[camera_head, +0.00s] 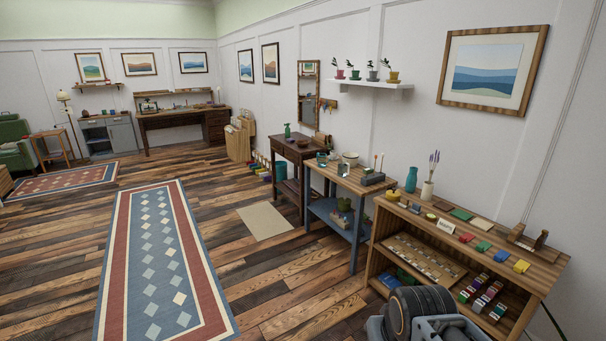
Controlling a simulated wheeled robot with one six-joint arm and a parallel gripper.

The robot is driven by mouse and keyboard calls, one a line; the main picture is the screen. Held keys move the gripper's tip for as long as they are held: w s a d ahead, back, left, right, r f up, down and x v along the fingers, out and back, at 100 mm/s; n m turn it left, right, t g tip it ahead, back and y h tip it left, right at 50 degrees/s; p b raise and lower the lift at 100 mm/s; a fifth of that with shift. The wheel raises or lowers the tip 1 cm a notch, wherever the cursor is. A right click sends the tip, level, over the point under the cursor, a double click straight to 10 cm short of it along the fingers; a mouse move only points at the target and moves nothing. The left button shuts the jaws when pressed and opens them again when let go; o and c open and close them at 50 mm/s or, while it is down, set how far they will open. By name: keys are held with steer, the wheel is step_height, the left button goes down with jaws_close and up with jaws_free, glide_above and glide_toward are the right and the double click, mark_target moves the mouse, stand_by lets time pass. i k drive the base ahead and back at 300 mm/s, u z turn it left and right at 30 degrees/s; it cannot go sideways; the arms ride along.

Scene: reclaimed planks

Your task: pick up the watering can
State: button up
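I cannot make out a watering can with certainty in this view. A small green object (343,205) on the lower shelf of the blue-legged table is too small to identify. A small teal object (322,160) on that table's top is also unclear. A dark, rounded part of my own arm shows at the bottom edge, in front of the wooden shelf unit. My gripper's fingers are not visible.
The wooden shelf unit (481,247) at right holds a teal vase (411,179) and many small items. The blue-legged table (356,185) and a dark table (293,149) line the wall. A patterned runner (157,256) and open plank floor lie left.

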mark_target(321, 158)
steer(key=u, duration=0.05)
steer(key=i, duration=5)
steer(key=u, duration=0.15)
